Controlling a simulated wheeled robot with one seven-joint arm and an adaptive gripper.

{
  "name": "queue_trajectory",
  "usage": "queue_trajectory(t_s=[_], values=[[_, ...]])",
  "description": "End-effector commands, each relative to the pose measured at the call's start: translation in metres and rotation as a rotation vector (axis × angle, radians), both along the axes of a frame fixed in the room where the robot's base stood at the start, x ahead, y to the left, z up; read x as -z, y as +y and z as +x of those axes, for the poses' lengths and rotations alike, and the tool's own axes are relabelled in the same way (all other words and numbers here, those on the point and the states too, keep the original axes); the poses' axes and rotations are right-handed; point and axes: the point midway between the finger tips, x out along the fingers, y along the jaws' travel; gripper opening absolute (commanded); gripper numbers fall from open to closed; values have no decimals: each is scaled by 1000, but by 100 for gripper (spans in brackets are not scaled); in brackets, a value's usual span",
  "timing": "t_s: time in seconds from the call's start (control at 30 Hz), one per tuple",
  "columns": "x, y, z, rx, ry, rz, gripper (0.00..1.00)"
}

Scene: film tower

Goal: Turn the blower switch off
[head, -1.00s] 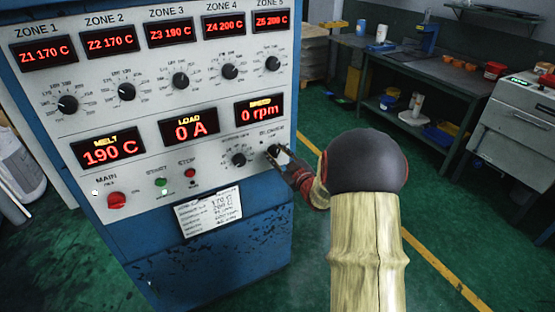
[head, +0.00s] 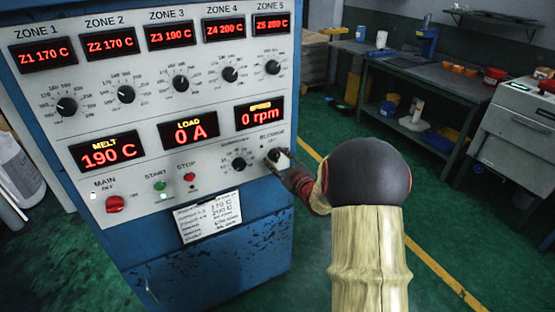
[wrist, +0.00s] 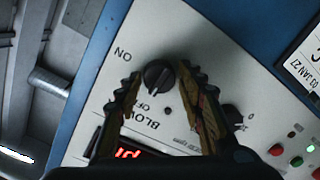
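The blower switch is a round black knob (wrist: 158,76) on the light grey panel, with ON printed at its upper left and OFF below it in the wrist view. In the head view the knob (head: 273,156) is at the panel's lower right, partly covered by my gripper (head: 280,160). In the wrist view my gripper (wrist: 160,74) is open, with one fingertip on each side of the knob. Narrow gaps seem to show between the fingertips and the knob, and I cannot tell about contact.
A second knob (head: 239,163) sits just left of the blower switch. The red main switch (head: 114,204), green start button (head: 160,186) and red stop button (head: 190,178) are further left. A workbench (head: 440,80) stands behind at right.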

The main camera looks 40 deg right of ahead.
Motion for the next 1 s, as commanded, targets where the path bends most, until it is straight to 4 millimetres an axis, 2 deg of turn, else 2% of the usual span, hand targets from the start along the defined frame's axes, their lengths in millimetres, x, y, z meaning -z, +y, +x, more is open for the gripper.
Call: queue_trajectory(t_s=[0.17, 0.53, 0.67, 1.0], values=[[-1, 0, 0, 0, -1, 0, 49], [-2, 0, -6, 1, -3, -1, 49], [-3, 4, -24, 3, -2, -1, 49], [-8, 20, -89, 4, -1, -1, 49]])
